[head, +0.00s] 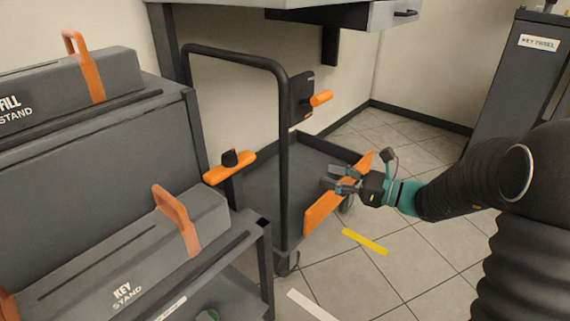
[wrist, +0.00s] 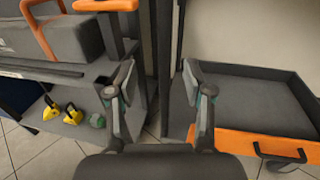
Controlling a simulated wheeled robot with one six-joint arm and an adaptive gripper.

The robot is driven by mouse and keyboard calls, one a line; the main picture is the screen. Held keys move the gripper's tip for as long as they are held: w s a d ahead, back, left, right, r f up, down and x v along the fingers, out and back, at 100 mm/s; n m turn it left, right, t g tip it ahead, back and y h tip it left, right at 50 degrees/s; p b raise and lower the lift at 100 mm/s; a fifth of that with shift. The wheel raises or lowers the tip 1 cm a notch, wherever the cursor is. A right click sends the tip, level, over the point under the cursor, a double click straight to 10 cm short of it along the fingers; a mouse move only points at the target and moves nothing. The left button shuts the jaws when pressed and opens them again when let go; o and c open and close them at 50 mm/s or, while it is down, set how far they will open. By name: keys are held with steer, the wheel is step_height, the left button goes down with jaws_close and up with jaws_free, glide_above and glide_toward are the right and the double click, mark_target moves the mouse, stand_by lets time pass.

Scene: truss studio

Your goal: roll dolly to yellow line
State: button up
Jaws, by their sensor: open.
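The dolly (head: 330,203) is a dark grey low cart with raised edges, an orange front panel and a tall black push handle (head: 283,150). It stands on the tiles at the picture's middle. In the wrist view its orange panel (wrist: 235,143) with a black grip is at the right. The yellow line (head: 365,242) is a short strip on the floor in front of the dolly; I do not see it in the wrist view. My gripper (head: 335,180) is open and empty, with its fingers in front of the dolly's bed in the head view. Touching cannot be told.
Grey stands with orange-handled cases (head: 130,265) crowd the left. A white floor strip (head: 312,305) lies near the bottom. A counter (head: 340,14) overhangs the dolly's back. A key panel cabinet (head: 515,85) stands at the right. Tiles right of the yellow line look clear.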

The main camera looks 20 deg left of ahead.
mark_target(283, 160)
steer(key=w+a, duration=0.1)
steer(key=a, duration=0.3)
steer(key=w+a, duration=0.1)
steer(key=a, duration=0.4)
steer(key=w+a+b, duration=0.1)
steer(key=a, duration=0.3)
steer(key=shift+w+a+f, duration=0.1)
steer(key=shift+w+a, duration=0.05)
steer(key=shift+a, duration=0.1)
jaws_close()
